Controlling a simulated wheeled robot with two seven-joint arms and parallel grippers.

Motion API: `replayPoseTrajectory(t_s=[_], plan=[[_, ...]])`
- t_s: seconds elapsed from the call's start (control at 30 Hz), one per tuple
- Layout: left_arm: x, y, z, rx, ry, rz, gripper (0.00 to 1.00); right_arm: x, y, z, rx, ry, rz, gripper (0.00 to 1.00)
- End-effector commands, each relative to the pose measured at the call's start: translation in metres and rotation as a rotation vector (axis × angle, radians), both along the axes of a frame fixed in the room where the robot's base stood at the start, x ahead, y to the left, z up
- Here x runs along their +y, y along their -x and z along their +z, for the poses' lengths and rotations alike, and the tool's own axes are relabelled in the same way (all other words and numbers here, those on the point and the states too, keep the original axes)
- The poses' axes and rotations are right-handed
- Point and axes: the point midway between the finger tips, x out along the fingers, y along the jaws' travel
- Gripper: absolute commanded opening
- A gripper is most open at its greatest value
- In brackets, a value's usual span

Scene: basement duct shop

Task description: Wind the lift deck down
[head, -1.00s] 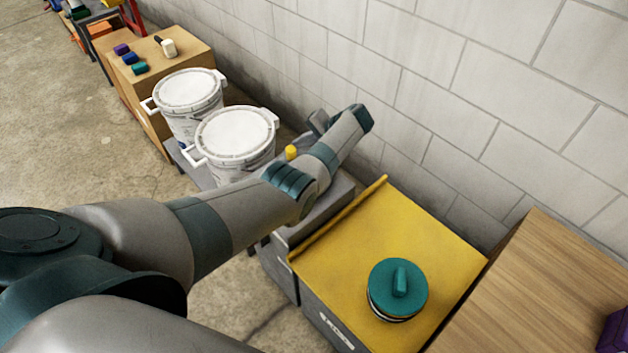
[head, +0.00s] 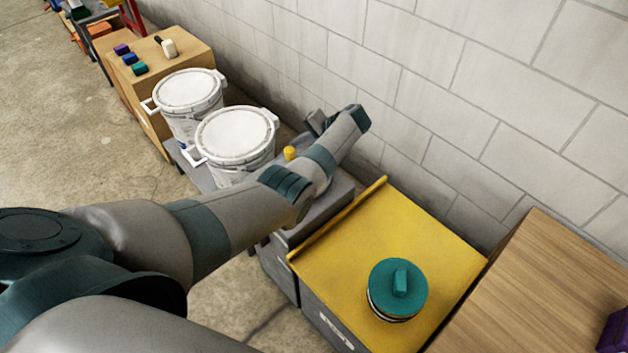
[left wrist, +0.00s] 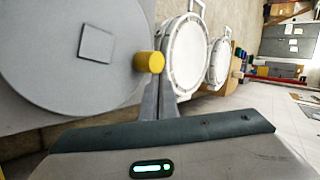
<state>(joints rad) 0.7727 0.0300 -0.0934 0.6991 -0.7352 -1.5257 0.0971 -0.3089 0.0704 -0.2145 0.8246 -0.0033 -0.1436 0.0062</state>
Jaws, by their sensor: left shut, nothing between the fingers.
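The yellow lift deck (head: 345,245) lies flat on its grey cabinet, with a teal-lidded round container (head: 398,288) on it. A grey crank disc (left wrist: 60,50) with a yellow knob (left wrist: 150,62) at its rim fills the upper left of the left wrist view. The knob (head: 290,154) also shows in the head view, between the near bucket and my left arm, which hides most of the disc. My left gripper (left wrist: 166,84) is shut and empty, its fingers right beside the knob; I cannot tell whether they touch it. My right gripper is out of view.
Two white lidded buckets (head: 234,135) (head: 188,92) stand beyond the crank. A wooden box (head: 185,50) with small coloured blocks is behind them. A block wall (head: 440,80) runs close along the right, and a wooden top (head: 550,285) stands beside the deck.

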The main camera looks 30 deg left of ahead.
Motion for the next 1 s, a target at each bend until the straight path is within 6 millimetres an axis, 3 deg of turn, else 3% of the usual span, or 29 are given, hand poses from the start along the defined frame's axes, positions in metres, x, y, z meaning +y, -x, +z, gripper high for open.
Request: replayPoseTrajectory(t_s=[0.5, 1.0], plan=[[0.001, 0.001, 0.0, 0.001, 0.0, 0.001, 0.0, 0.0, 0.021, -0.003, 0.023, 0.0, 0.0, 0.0], [0.001, 0.001, 0.0, 0.001, 0.0, 0.001, 0.0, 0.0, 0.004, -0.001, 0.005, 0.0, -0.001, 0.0]])
